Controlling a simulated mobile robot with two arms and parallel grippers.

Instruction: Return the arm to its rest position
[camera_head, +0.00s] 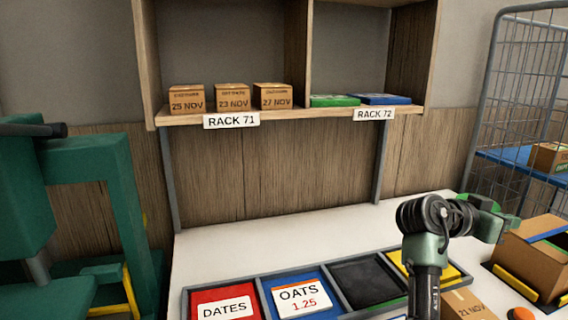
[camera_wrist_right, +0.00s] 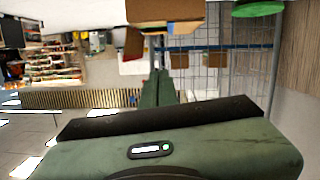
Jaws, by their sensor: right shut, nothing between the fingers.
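My right arm (camera_head: 425,275) rises from the bottom edge in the head view, right of the middle. Its right gripper (camera_head: 512,226) points to the right, above the table's right end and near an open cardboard box. In the right wrist view the gripper's two green fingers (camera_wrist_right: 158,88) are together, with nothing between them. My left gripper is not in view.
A divided tray (camera_head: 262,306) with dates and oats sections lies on the white table (camera_head: 260,245). The open cardboard box (camera_head: 530,258) stands at the right. A wire cage (camera_head: 510,90) is behind it. A shelf rack (camera_head: 290,115) is above. A green machine (camera_head: 95,165) stands left.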

